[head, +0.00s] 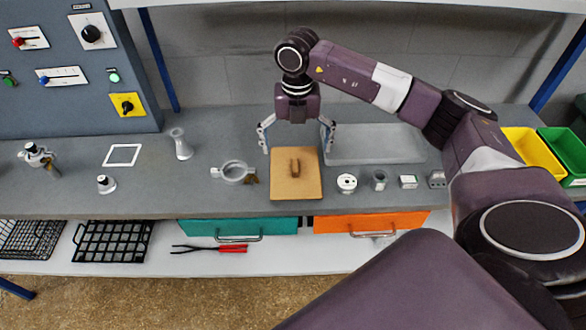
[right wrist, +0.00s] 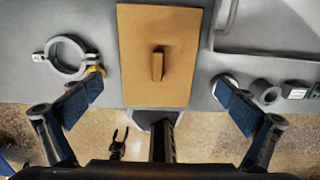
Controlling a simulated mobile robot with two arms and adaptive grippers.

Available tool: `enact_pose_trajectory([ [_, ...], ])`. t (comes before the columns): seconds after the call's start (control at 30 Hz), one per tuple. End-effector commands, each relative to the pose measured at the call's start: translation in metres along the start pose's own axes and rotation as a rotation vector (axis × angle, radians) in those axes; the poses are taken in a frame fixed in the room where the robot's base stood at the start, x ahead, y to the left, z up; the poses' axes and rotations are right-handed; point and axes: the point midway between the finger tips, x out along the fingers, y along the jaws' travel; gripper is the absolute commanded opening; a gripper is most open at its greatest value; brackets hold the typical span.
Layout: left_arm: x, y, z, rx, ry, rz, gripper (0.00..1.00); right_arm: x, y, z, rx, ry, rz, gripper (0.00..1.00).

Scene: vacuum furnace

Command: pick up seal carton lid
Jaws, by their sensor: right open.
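The seal carton lid (head: 296,184) is a flat tan-brown square with a small brown block handle standing at its middle. It lies on the grey bench near the front edge. In the right wrist view the lid (right wrist: 137,70) is upper centre, with its handle between the lines of the two fingers. My right gripper (head: 297,136) is open and empty, pointing down above the lid's far side. In the right wrist view my right gripper (right wrist: 158,103) shows its blue finger pads wide apart, one on each side of the lid. My left gripper is not in view.
A grey tray (head: 374,145) lies behind. The control cabinet (head: 60,80) is at far left; yellow (head: 533,154) and green (head: 566,150) bins are at right.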

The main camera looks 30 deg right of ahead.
Motion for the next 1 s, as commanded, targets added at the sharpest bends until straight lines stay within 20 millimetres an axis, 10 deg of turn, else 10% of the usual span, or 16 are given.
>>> enact_pose_trajectory([
  [0.77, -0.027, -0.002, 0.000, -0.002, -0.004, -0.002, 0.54, 0.071, 0.004, 0.000, -0.004, 0.002, 0.003, 1.00],
  [1.0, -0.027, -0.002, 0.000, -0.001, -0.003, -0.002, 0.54, 0.071, 0.004, 0.000, -0.004, 0.002, 0.003, 0.77],
])
